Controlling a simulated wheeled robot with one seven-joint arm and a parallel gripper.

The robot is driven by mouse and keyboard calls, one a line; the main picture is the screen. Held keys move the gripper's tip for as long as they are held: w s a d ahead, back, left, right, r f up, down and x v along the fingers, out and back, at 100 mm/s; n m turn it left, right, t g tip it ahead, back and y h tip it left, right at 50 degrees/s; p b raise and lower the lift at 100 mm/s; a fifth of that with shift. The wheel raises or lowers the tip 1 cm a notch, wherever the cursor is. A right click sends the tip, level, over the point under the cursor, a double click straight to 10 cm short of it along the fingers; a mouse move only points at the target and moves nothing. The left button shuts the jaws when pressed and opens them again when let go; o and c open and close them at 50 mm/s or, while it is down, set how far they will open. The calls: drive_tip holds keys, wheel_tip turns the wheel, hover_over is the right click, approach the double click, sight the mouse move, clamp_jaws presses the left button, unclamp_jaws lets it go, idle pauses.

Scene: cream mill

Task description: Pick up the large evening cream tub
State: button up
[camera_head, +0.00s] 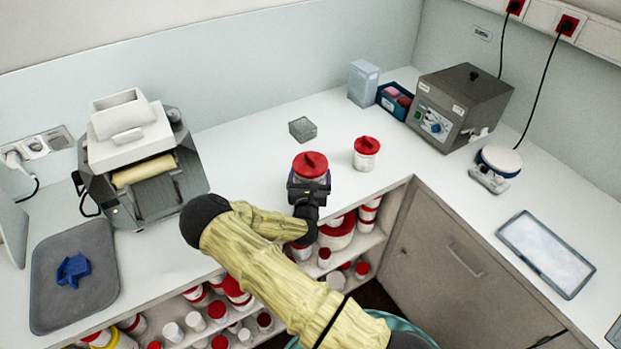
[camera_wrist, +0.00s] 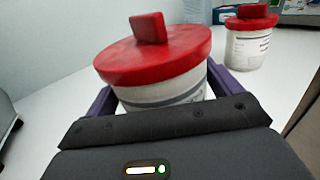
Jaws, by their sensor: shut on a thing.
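A white tub with a red lid (camera_head: 311,163) is in my gripper (camera_head: 309,186) near the front edge of the counter. In the wrist view the same tub (camera_wrist: 160,62) sits upright between the two purple fingers, which close on its sides. Its label is mostly hidden, so I cannot read which cream it is. A second red-lidded white tub (camera_head: 366,154) stands on the counter to the right, apart from my gripper. It also shows in the wrist view (camera_wrist: 250,38), with small print too blurred to read. I cannot tell whether the held tub touches the counter.
A roller mill (camera_head: 145,160) and a grey tray (camera_head: 75,280) with a blue piece stand at left. A small grey block (camera_head: 302,128) lies behind the tubs. A grey machine (camera_head: 460,105), a scale (camera_head: 495,168) and a white-topped tray (camera_head: 545,253) are right. Shelves below hold several red-lidded containers.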

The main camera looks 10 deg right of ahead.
wheel_tip(320, 180, up, 10)
drive_tip(key=shift+f+b, duration=0.15)
drive_tip(key=shift+b, duration=0.95)
drive_tip(key=shift+w, duration=0.1)
